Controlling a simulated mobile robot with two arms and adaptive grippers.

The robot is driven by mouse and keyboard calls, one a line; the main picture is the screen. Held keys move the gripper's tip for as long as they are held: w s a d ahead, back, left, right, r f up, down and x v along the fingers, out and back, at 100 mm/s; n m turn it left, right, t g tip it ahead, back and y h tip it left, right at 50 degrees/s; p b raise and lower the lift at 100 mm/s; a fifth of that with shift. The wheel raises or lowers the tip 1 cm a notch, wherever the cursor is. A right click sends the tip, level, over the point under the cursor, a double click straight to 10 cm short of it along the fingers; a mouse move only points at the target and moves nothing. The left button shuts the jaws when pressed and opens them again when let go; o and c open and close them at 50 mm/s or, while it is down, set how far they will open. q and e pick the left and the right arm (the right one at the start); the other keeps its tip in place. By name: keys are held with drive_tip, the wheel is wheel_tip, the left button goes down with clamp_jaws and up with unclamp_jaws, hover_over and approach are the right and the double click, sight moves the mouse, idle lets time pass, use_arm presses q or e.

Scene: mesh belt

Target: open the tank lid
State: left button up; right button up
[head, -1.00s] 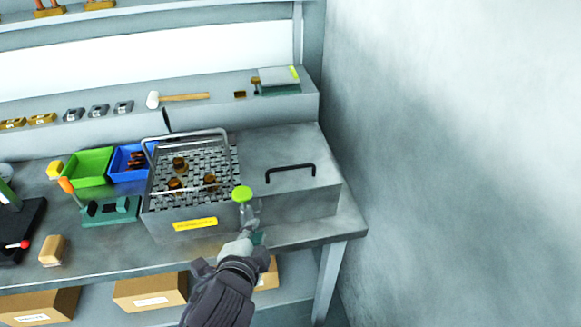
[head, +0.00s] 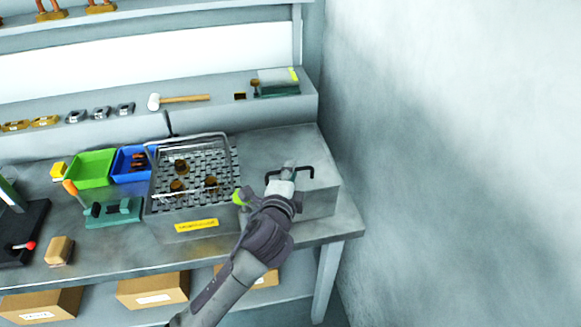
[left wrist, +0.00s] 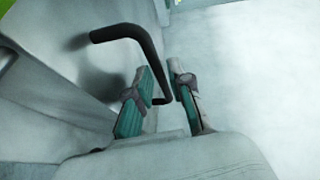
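The grey tank lid (head: 262,150) lies flat and closed over the right part of the metal tank (head: 320,203). Its black bar handle (head: 309,168) stands on top, partly hidden by my left gripper (head: 288,165) in the head view. In the left wrist view the handle (left wrist: 122,31) runs down between the two green-padded fingers of the left gripper (left wrist: 160,75). The fingers are apart, one on each side of the bar, with a gap visible. My right gripper is not in view.
A wire basket (head: 190,139) with several brown parts sits in the tank's left part. A green knob (head: 238,198) is at the front, close to my left arm. Green (head: 92,168) and blue (head: 122,160) bins stand left. A wall (head: 450,150) rises on the right.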

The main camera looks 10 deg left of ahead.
use_arm(q)
drive_tip(key=shift+w+f, duration=0.1)
drive_tip(key=shift+w, duration=0.4)
clamp_jaws()
